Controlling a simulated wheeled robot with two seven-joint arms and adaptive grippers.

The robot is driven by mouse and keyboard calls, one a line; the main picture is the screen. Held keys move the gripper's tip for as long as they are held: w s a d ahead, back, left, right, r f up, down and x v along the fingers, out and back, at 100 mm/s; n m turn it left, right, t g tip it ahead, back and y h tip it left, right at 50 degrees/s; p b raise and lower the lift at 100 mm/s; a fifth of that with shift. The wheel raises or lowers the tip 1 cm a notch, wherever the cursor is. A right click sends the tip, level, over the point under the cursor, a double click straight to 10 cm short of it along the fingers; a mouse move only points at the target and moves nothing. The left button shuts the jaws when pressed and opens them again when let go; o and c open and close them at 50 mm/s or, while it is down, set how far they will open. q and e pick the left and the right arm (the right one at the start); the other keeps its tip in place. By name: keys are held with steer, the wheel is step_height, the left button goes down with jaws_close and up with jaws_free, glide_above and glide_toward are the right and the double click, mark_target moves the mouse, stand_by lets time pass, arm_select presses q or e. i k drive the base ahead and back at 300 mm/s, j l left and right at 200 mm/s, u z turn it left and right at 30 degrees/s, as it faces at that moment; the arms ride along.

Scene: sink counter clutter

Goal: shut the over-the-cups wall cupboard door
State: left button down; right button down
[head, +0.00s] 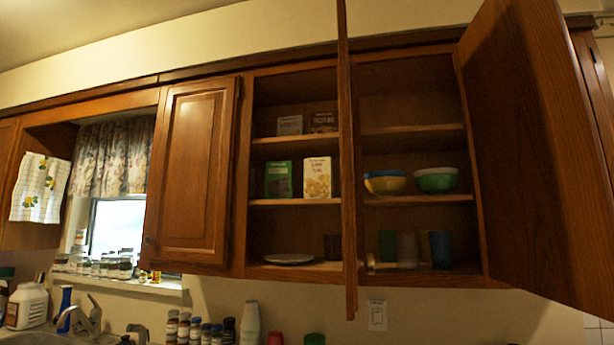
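A wall cupboard stands open. Its right section holds three cups, green (388,242), greyish (408,247) and blue (440,248), on the bottom shelf. A large wooden door (540,150) on the right side of this section is swung wide open toward me. A second door (348,180) stands out between the two sections and shows almost edge-on, with a pale knob (372,264) low on its right side. Which door is the one over the cups, I cannot tell for certain. Neither of my grippers is in view.
A panelled door (195,175) lies flat left of the open shelves. Bowls (436,180), boxes (317,177) and a plate (290,258) sit on shelves. Below are spice jars (195,330), a white bottle (250,322), a red cup (275,338) and a faucet (95,315).

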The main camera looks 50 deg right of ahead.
mark_target(351, 265)
steer(key=l+z, duration=0.15)
steer(key=z, duration=0.25)
steer(key=l+z, duration=0.15)
steer(key=z, duration=0.3)
steer(key=l+z, duration=0.2)
steer(key=z, duration=0.2)
steer(key=l+z, duration=0.15)
steer(key=z, duration=0.25)
